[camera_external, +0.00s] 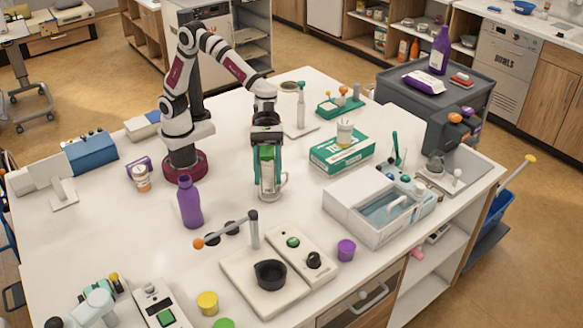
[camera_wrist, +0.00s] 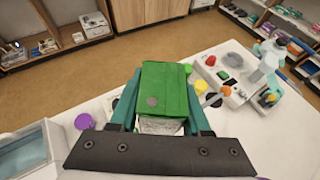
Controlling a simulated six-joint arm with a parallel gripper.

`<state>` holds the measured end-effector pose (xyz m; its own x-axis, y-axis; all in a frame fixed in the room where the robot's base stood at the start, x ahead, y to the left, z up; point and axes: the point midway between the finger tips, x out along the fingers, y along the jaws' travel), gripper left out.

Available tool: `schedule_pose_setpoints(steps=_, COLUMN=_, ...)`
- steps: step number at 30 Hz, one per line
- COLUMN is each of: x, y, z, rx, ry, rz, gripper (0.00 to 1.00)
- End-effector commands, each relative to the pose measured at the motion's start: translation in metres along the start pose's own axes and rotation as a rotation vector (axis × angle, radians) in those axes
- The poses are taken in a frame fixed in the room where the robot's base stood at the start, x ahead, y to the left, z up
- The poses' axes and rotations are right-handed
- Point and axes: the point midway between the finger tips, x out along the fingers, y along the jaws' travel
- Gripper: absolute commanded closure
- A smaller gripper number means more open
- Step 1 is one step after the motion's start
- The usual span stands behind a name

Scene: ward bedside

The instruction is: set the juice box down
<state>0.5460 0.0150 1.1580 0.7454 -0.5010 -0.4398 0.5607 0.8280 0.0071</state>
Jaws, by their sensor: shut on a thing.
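The juice box (camera_external: 266,158) is green on top with a white, printed side. It is upright between the teal fingers of my gripper (camera_external: 267,172), which points straight down over the white table. In the wrist view the green top of the juice box (camera_wrist: 163,88) fills the space between the two teal fingers of my gripper (camera_wrist: 161,104). The fingers touch its sides. The lower part of the box is partly hidden, and I cannot tell whether its base touches the table.
A purple bottle (camera_external: 190,203) stands to the left. A hotplate-like board (camera_external: 240,290) with a black pot lies in front. Table between the bottle and the carton is mostly clear.

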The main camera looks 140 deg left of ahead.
Motion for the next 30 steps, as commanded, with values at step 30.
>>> schedule_pose_setpoints(steps=30, x=0.048, y=0.101, z=-0.137, rx=-0.097, ry=-0.003, rz=0.184, gripper=1.00)
